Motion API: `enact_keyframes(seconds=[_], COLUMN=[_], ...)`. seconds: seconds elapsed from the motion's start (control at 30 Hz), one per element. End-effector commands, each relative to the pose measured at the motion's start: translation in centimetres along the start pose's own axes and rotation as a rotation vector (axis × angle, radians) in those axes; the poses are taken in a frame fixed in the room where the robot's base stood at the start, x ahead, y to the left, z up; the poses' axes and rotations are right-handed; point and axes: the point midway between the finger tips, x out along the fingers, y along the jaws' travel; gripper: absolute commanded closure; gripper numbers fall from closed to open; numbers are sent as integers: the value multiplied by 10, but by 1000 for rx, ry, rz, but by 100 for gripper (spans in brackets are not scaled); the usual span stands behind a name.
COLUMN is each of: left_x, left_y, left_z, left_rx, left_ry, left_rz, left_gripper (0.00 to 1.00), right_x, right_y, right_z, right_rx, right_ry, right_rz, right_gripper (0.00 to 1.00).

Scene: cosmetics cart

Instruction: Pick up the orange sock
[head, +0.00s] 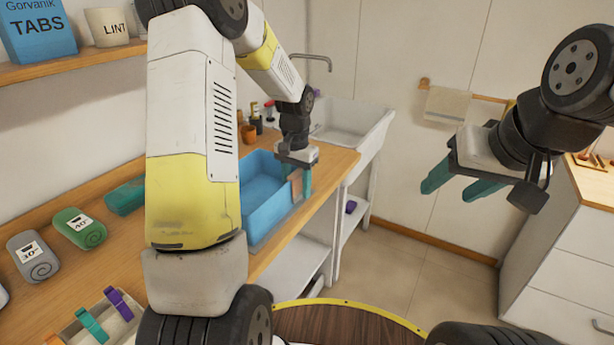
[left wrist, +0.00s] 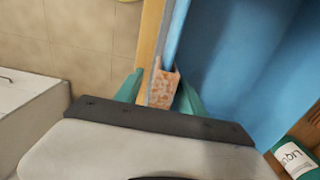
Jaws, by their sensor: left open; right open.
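The orange sock (left wrist: 163,88), orange and white patterned, shows in the left wrist view at the rim of the blue bin (head: 262,215). Part of it appears to hang over the rim, and a small piece shows in the head view (head: 296,184). My left gripper (head: 299,182) is open, pointing down at the bin's right side. In the left wrist view its teal fingers (left wrist: 160,92) stand on either side of the sock. I cannot tell whether they touch it. My right gripper (head: 454,186) is open and empty in the air at the right, away from the bin.
The bin stands on a wooden counter (head: 333,165) beside a white sink (head: 350,125). Small bottles (head: 262,118) stand behind it. Rolled towels (head: 80,228) and a tray of pegs (head: 105,325) lie left. A drawer cabinet (head: 565,250) stands right, with open floor between.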

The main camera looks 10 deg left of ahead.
Motion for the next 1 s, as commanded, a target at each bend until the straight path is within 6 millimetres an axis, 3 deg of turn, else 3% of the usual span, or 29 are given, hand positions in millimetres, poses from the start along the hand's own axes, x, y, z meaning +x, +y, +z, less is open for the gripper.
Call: enact_keyframes(seconds=[0.07,0.3,0.73,1.0], left_x=[0,-1,-5,-38], left_y=[0,0,0,-1], left_z=[0,0,0,-1], left_rx=[0,0,0,0], left_ry=[0,0,2,5], left_rz=[0,0,-1,-2], left_gripper=[56,100,100,100], right_x=[0,0,0,0], right_y=[0,0,0,0], right_z=[0,0,0,0], right_rx=[0,0,0,0], right_ry=[0,0,0,0], right_rz=[0,0,0,0], right_gripper=[44,44,44,44])
